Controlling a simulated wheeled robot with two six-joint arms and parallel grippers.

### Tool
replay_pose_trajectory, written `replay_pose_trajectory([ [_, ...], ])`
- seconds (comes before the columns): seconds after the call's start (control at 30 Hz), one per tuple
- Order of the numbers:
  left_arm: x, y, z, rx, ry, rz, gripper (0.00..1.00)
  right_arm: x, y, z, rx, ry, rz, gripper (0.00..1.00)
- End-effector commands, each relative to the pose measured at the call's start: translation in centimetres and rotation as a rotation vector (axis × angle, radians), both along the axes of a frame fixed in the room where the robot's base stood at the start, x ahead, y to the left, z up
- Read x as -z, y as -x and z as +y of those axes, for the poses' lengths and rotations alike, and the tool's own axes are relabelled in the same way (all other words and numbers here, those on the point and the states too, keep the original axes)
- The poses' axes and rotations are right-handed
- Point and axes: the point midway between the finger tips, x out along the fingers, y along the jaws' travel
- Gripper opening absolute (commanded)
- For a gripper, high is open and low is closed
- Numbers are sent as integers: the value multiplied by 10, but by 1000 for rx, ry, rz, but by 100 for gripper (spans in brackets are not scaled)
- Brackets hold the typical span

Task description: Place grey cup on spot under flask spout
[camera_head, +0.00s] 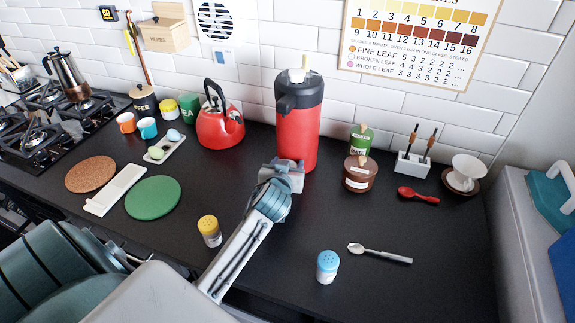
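The tall red flask (297,135) stands upright at the back middle of the black worktop. Its black spout (284,104) juts out to the front left. My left gripper (284,172) is low in front of the flask, below the spout. I see it from behind, so its fingertips are hidden and I cannot tell whether it is open or shut. No grey cup is clearly visible; the gripper hides the area in front of the flask's base, including any spot there. My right gripper is not in view.
A red kettle (219,127) stands left of the flask, and a brown pot (359,174) stands to its right. Orange (126,123) and blue (147,128) cups are at the back left. Yellow (209,231) and blue (327,267) shakers and a spoon (380,254) are nearer the front.

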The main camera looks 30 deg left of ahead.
Motion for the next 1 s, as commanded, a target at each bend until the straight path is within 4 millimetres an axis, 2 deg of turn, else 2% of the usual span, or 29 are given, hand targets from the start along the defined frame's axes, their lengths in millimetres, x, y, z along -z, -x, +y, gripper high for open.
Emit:
replay_pose_trajectory([
  [0.03,1,0,0,0,0,0,59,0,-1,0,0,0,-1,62],
  [0.13,1,0,0,0,0,0,77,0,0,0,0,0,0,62],
  [0.5,-4,0,0,0,0,0,77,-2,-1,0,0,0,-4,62],
  [0.67,-8,23,-10,1,4,0,77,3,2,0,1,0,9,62],
  [0.9,-24,70,-30,-1,4,-1,77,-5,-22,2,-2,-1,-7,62],
  [1.0,-30,86,-36,-1,4,-1,77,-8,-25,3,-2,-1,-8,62],
])
